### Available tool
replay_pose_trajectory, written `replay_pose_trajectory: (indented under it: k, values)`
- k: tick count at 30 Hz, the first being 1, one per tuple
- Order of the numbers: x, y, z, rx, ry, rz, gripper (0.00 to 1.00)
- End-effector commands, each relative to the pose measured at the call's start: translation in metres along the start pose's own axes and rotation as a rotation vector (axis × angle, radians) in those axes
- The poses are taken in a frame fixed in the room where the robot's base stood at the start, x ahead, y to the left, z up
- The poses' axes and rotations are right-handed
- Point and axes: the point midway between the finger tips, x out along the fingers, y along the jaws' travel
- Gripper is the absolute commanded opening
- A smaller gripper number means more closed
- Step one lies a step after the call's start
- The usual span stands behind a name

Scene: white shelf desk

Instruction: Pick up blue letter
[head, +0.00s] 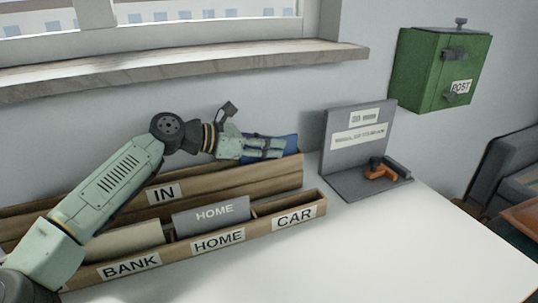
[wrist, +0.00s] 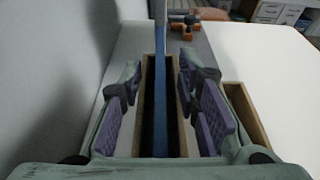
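The blue letter (head: 291,140) stands on edge in the rear IN compartment of the wooden letter tray (head: 240,188), at its right end. In the wrist view the letter (wrist: 160,125) is a thin blue edge running between the fingers. My gripper (head: 265,148) is over the tray's right end, in front of part of the letter in the head view. In the wrist view my gripper (wrist: 162,100) is open. Its purple pads stand on either side of the letter, with a gap visible on both sides.
A grey HOME letter (head: 211,215) and a beige letter (head: 125,241) stand in the front compartments; CAR looks empty. A grey stand (head: 350,140) with an orange-handled object (head: 381,170) is right of the tray. A green post box (head: 443,68) hangs on the wall. The front desk (head: 400,245) is clear.

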Motion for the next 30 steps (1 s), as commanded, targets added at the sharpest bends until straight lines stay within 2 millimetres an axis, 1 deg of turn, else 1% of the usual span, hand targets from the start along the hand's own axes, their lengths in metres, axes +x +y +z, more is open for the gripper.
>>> replay_pose_trajectory:
  k: [2,15,30]
  values:
    - [-0.0002,0.0,0.0,0.0,0.0,0.0,0.29]
    - [-0.0005,0.0001,0.0002,0.0,0.0,0.0,0.0]
    - [-0.0002,0.0001,0.0005,0.0,-0.001,0.0,0.0]
